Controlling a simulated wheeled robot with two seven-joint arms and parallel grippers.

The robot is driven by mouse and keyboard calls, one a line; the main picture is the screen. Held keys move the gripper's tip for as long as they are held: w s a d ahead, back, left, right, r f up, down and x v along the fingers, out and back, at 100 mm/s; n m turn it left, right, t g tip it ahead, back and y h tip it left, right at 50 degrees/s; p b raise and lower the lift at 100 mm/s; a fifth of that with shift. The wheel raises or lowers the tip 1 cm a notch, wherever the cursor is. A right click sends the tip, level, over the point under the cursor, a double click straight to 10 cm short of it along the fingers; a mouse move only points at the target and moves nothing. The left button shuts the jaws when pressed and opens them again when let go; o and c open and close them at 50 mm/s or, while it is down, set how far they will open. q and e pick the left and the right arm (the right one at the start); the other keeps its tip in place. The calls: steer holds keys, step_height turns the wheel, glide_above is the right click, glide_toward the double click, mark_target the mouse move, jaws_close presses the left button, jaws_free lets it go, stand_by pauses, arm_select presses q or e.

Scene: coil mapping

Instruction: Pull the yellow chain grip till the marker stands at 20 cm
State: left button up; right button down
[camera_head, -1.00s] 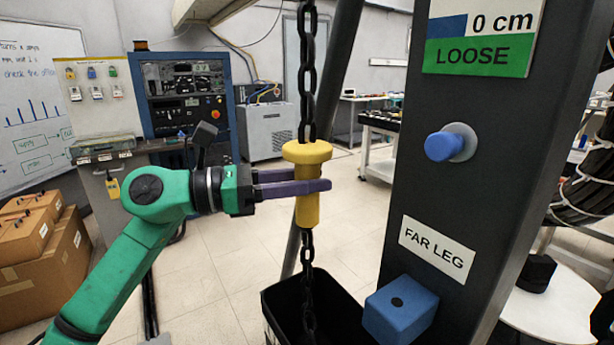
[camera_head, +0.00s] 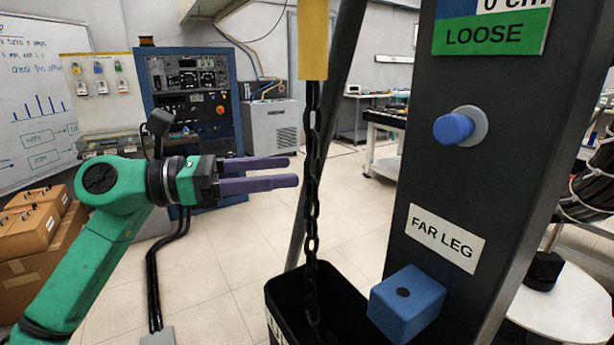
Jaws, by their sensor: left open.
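The yellow chain grip (camera_head: 313,45) hangs at the top centre, its upper end cut off by the picture edge. The dark chain (camera_head: 312,190) runs down from it into a black bin. My left gripper (camera_head: 293,171) is open and empty, to the left of the chain and below the grip, with its purple fingers pointing right. A green and blue sign (camera_head: 492,36) on the dark post reads "0 cm" and "LOOSE", partly cut off at the top. No marker is clearly visible. My right gripper is not in view.
The dark post (camera_head: 465,150) at right carries a blue knob (camera_head: 453,128), a "FAR LEG" label (camera_head: 441,238) and a blue block (camera_head: 406,303). The black bin (camera_head: 350,310) stands below the chain. Cardboard boxes (camera_head: 35,240) are at left. Floor behind is clear.

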arm_select(q)
steer(key=b+v, duration=0.1)
steer(key=v, duration=0.8)
